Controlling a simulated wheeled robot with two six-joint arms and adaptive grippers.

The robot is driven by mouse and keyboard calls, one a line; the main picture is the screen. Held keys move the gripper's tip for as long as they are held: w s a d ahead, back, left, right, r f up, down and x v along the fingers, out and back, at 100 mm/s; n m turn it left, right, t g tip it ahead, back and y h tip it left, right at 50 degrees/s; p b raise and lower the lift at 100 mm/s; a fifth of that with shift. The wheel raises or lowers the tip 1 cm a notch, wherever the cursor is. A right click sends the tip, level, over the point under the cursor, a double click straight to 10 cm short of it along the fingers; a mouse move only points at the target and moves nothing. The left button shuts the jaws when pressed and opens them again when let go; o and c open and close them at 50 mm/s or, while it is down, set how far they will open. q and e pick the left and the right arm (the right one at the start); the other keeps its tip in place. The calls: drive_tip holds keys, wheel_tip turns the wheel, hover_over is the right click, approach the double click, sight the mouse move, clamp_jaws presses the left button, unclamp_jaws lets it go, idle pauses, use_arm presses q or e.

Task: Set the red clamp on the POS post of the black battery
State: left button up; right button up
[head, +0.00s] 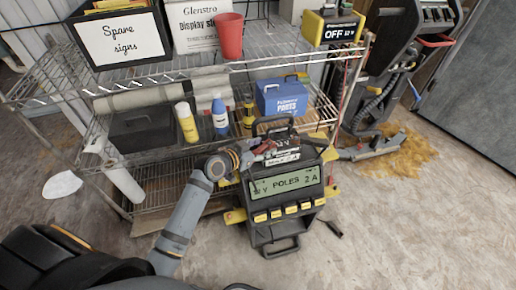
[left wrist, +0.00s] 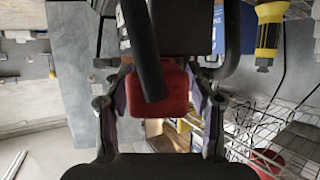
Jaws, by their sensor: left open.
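My left gripper (head: 246,158) is at the top of a black unit (head: 285,204) with a display reading POLES 2 A and yellow buttons. In the left wrist view the left gripper (left wrist: 158,105) is open, with a finger on each side of a red part (left wrist: 172,88), probably the red clamp. A dark bar (left wrist: 143,50) crosses in front of it, so I cannot tell whether the fingers touch it. In the head view small red parts (head: 264,156) show beside the gripper. I cannot make out the black battery or its POS post clearly. My right gripper is not in view.
A wire shelf (head: 160,72) stands behind, with a red cup (head: 230,36), a blue parts box (head: 282,97), bottles and a yellow-black box reading OFF (head: 332,29). A small black object (head: 334,228) lies on the floor. The floor at front right is clear.

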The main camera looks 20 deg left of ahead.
use_arm(q)
drive_tip(key=v, duration=1.1)
drive_tip(key=shift+s+a, duration=0.15)
drive_tip(key=shift+s, duration=0.2)
drive_tip(key=shift+r, duration=0.1)
